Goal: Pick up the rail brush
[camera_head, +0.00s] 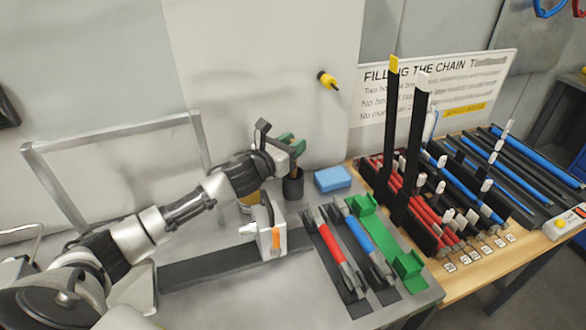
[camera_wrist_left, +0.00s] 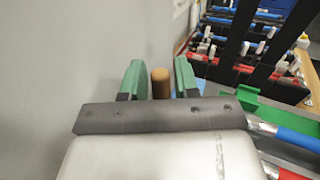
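A brown wooden handle end, which I take for the rail brush (camera_wrist_left: 161,83), stands between my left gripper's green fingers in the left wrist view. My left gripper (camera_wrist_left: 160,82) is open, with a narrow gap showing on each side of the handle. In the head view my left gripper (camera_head: 293,146) is just above a black cup (camera_head: 292,186) at the back of the bench, near the wall. The fingers and wrist hide most of the brush there, and its lower part cannot be seen. My right gripper is in neither view.
A blue block (camera_head: 332,179) lies right of the cup. A white upright device with an orange part (camera_head: 269,228) stands in front of it. Red and blue handled tools (camera_head: 338,252) and a green holder (camera_head: 385,235) lie to the right. A rack with tall black posts (camera_head: 409,150) stands further right.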

